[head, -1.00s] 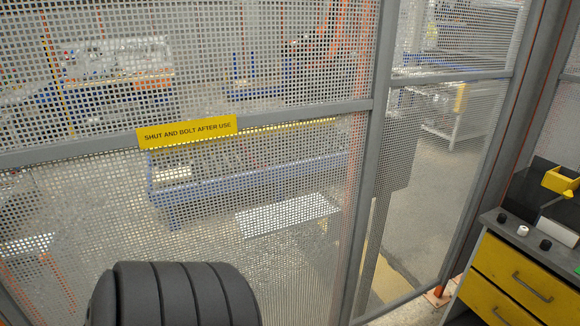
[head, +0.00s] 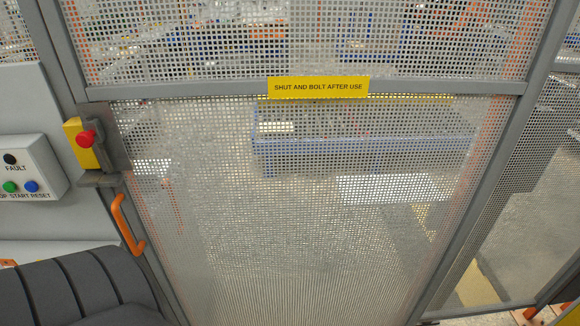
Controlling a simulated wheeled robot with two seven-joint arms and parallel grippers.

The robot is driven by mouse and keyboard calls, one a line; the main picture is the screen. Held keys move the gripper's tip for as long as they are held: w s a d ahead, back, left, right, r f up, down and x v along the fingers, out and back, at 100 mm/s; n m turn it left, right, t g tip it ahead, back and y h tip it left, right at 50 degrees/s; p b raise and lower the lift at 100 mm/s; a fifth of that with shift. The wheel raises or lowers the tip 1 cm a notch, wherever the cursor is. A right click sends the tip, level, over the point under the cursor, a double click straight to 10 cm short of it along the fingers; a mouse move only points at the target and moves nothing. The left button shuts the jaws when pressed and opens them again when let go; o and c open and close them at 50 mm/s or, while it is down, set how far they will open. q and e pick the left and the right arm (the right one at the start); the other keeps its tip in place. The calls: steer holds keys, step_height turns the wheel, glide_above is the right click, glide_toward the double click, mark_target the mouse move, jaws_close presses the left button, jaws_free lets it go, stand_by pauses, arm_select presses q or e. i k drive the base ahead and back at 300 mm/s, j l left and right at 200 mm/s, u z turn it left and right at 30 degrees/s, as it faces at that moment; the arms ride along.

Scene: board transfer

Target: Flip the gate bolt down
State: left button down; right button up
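The mesh gate (head: 300,89) fills the middle of the head view, in a grey frame with a yellow sign reading "SHUT AND BOLT AFTER USE" (head: 318,87). At its left edge is a yellow block with a round red knob (head: 86,139), against a dark grey bracket (head: 116,140). This looks like the gate bolt, but I cannot tell its position for sure. An orange pull handle (head: 127,226) is below it on the gate's left side. Neither of my grippers is in view. A dark ribbed part at the lower left looks like my arm.
A grey control box (head: 25,165) with a black FAULT button and green and blue buttons is on the panel left of the gate. Behind the mesh stands a blue-framed table (head: 360,150). The space in front of the gate's middle looks clear.

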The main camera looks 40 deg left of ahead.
mark_target(94, 133)
steer(key=u, duration=2.35)
